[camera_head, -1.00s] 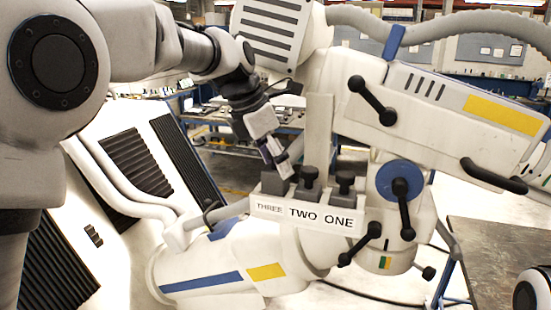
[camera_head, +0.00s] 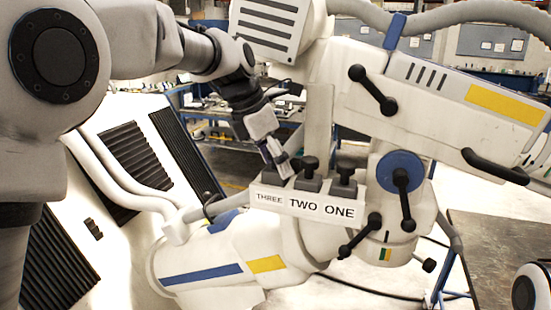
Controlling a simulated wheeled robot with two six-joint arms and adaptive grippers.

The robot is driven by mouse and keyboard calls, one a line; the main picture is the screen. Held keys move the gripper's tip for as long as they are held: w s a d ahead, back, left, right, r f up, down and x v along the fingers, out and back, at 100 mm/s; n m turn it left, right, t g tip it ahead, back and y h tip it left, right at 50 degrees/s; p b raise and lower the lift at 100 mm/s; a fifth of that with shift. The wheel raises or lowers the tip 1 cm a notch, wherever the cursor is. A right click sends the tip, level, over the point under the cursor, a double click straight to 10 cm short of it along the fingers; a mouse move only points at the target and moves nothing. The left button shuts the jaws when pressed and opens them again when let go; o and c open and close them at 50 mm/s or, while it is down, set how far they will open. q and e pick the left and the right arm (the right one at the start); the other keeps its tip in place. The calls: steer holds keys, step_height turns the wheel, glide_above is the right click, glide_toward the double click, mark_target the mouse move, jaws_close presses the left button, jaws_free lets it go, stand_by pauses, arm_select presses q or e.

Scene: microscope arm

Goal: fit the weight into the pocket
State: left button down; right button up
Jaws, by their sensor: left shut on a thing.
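A white rack (camera_head: 312,209) is mounted on the microscope arm and carries the labels THREE, TWO and ONE. Dark grey knobbed weights stand above label TWO (camera_head: 308,181) and label ONE (camera_head: 343,185). A third dark weight (camera_head: 270,179) sits low above label THREE, at the left end of the rack. My left gripper (camera_head: 281,167) comes down tilted from the upper left and is shut on this weight. Its fingers hide the weight's knob. The pocket's inside is hidden by the rack's front wall, so the depth is unclear. My right gripper is not in view.
An upright white plate (camera_head: 319,125) rises behind the rack. Black-knobbed levers (camera_head: 373,96) and a blue round hub (camera_head: 400,172) stand close on the right. A dark table (camera_head: 500,250) is at lower right. Workbenches are farther back.

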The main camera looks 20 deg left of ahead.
arm_select(q)
steer(key=shift+f, duration=0.3)
steer(key=shift+c, duration=1.4)
jaws_free()
steer(key=shift+o, duration=1)
steer(key=shift+s, duration=0.1)
steer(key=shift+f, duration=0.1)
steer(key=v, duration=1.2)
